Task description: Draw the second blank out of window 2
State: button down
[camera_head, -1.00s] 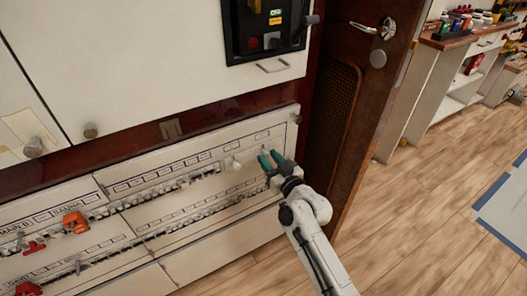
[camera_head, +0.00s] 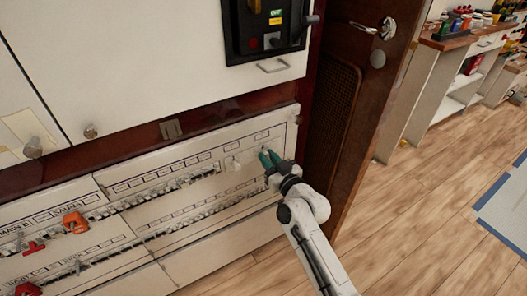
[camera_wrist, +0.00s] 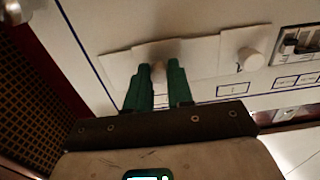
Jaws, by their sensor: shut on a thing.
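My gripper (camera_head: 268,153) has two green fingers at the right end of the upper breaker row. In the wrist view my gripper (camera_wrist: 159,68) is shut on the small knob of a white blank (camera_wrist: 120,65). The blank lies against the panel, and the fingers hide part of it. Another white blank (camera_wrist: 228,66) with a round knob is beside it; it also shows in the head view (camera_head: 236,162), left of my fingers. I cannot read the window numbers.
Breaker rows (camera_head: 165,185) run along the cream panel to the left. Red clips (camera_head: 75,223) sit on breakers at the far left. A black switch unit (camera_head: 268,30) and a metal handle (camera_head: 272,66) are above. A dark wooden door (camera_head: 340,110) stands to the right.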

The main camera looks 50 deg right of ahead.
jog(key=shift+s+r, duration=0.1)
jog(key=b+v, duration=0.1)
jog(key=v, duration=0.9)
dwell(1.4)
dwell(0.5)
jog(key=w+a+f+n+y+p, duration=0.1)
jog(key=a+f+n+y, duration=0.15)
jog(key=a, duration=0.85)
jog(key=w+a+f+n+y, duration=0.1)
jog(key=a+y, duration=0.2)
jog(key=a, duration=0.8)
jog(key=shift+t+h, duration=0.25)
jog(key=shift+t, duration=0.05)
jog(key=r+p, duration=0.1)
jog(key=p, duration=0.3)
jog(key=s+r+p, duration=0.1)
jog(key=r+p, duration=0.1)
jog(key=p, duration=0.3)
jog(key=r+p, duration=0.2)
jog(key=p, duration=0.3)
jog(key=shift+s+d, duration=0.25)
jog(key=shift+s, duration=0.15)
